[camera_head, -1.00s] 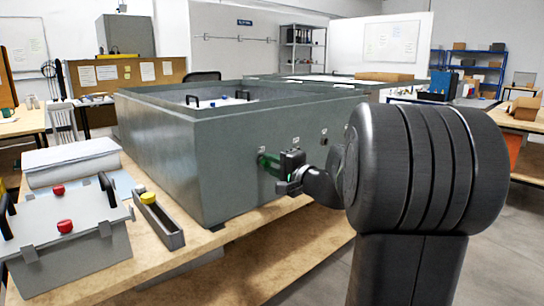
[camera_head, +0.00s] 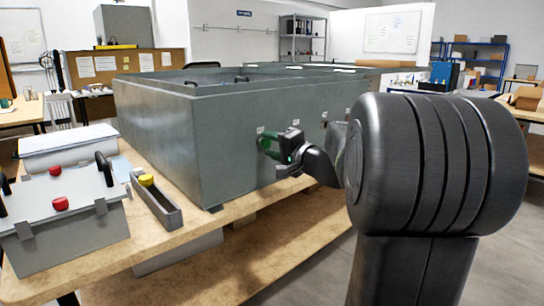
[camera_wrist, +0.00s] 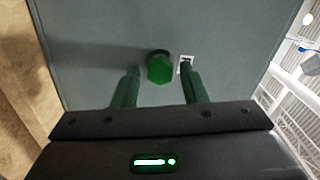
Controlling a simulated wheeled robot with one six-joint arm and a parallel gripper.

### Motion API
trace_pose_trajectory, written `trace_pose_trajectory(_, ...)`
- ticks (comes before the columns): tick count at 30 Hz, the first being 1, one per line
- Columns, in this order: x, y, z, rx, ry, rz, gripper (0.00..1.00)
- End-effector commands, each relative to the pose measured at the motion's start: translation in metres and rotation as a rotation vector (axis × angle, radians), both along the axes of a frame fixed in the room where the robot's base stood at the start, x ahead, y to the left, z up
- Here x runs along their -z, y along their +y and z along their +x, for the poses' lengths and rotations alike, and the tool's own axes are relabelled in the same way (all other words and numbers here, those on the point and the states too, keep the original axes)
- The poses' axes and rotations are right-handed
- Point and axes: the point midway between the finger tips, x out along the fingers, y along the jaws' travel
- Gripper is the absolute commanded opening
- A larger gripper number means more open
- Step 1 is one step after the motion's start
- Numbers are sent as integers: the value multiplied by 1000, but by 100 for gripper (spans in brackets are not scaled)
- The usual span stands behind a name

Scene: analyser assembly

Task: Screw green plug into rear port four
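The green plug (camera_wrist: 160,69) shows in the wrist view against the grey panel, end-on, with a dark ring behind its upper edge. I cannot tell how deep it sits. My gripper (camera_wrist: 160,82) is open, with one green finger on each side of the plug and a visible gap to both. In the head view my gripper (camera_head: 268,144) is at the side wall of the large grey analyser housing (camera_head: 235,160), near the port labels. The plug is not clearly visible there, and the port's number cannot be read.
A small white label (camera_wrist: 186,64) is right of the plug. My arm blocks the right side of the head view.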

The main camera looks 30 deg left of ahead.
Motion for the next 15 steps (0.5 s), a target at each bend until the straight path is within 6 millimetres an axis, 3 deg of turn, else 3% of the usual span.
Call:
trace_pose_trajectory(1,7,0,0,0,-39,-14,39)
trace_pose_trajectory(15,2,0,0,0,-394,-161,39)
